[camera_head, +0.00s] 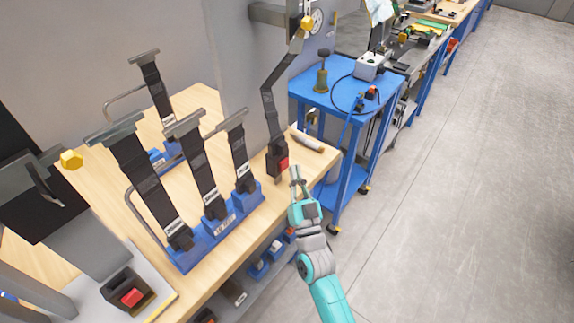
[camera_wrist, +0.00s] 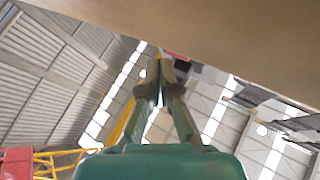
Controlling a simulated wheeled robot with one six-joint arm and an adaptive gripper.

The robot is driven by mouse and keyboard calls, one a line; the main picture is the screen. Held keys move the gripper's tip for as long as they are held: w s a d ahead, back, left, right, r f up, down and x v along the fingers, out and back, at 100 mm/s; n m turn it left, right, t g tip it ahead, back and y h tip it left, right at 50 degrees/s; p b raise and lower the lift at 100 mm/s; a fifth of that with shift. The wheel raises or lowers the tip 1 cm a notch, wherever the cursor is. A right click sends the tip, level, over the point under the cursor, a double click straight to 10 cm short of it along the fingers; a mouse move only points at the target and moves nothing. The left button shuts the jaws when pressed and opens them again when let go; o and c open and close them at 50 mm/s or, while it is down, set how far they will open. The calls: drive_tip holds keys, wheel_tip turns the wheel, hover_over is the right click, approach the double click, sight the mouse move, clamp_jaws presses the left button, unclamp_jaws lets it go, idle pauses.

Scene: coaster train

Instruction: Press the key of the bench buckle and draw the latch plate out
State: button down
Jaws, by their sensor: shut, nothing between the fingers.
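A black buckle (camera_head: 273,164) with a red key (camera_head: 283,163) stands near the right end of the wooden bench (camera_head: 265,213). A dark strap (camera_head: 271,115) runs up from its top to a yellow-ended fitting on the grey post. The latch plate cannot be made out at the buckle's top; it appears to be inside. My gripper (camera_head: 297,174) is shut and empty, just right of the red key at the bench's front edge. Whether it touches the key cannot be told. In the wrist view my fingertips (camera_wrist: 161,64) are together, beside a small red patch (camera_wrist: 178,57), probably the key.
Several straps stand in blue bases (camera_head: 215,225) left of the buckle. Another black buckle with a red key (camera_head: 131,297) sits at lower left. A light cylindrical tool (camera_head: 307,142) lies behind my gripper. A blue cart (camera_head: 325,95) stands beyond; the floor at right is clear.

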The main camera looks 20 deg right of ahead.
drive_tip(key=shift+w+a+r, duration=0.35)
drive_tip(key=shift+w+a, duration=0.25)
idle(0.4)
drive_tip(key=shift+s, duration=0.1)
idle(0.8)
drive_tip(key=shift+s+d+f, duration=0.3)
drive_tip(key=shift+s+d, duration=0.05)
drive_tip(key=shift+s, duration=0.05)
drive_tip(key=shift+s+d, duration=1.05)
drive_tip(key=shift+s, duration=0.3)
drive_tip(key=shift+s, duration=0.1)
